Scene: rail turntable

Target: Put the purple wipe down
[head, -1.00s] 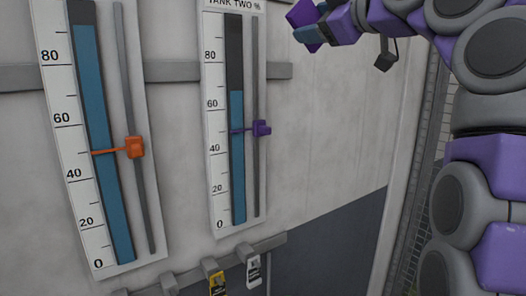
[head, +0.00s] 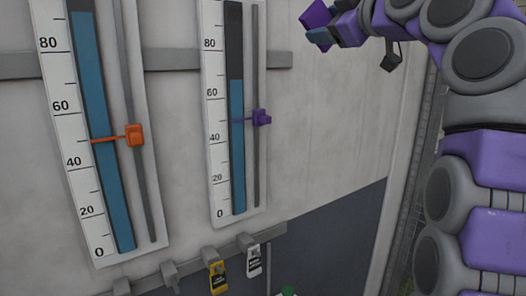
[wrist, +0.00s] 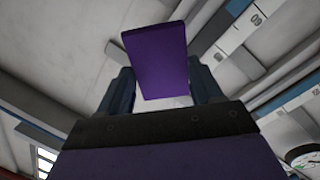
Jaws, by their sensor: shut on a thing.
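The purple wipe (wrist: 156,55) is a flat purple block held between the two dark fingers of my gripper (wrist: 160,90) in the wrist view. In the head view my gripper (head: 322,32) is at the top, right of the gauges and in front of the pale wall. The purple wipe (head: 316,14) shows at its tip, raised in the air. It touches no surface that I can see.
Two tank gauges hang on the wall, one with an orange slider (head: 134,135) and one with a purple slider (head: 262,118). Below is a hook rail with a yellow tag (head: 217,278) and a white tag (head: 254,260). A green-topped thing (head: 288,291) shows at the bottom edge.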

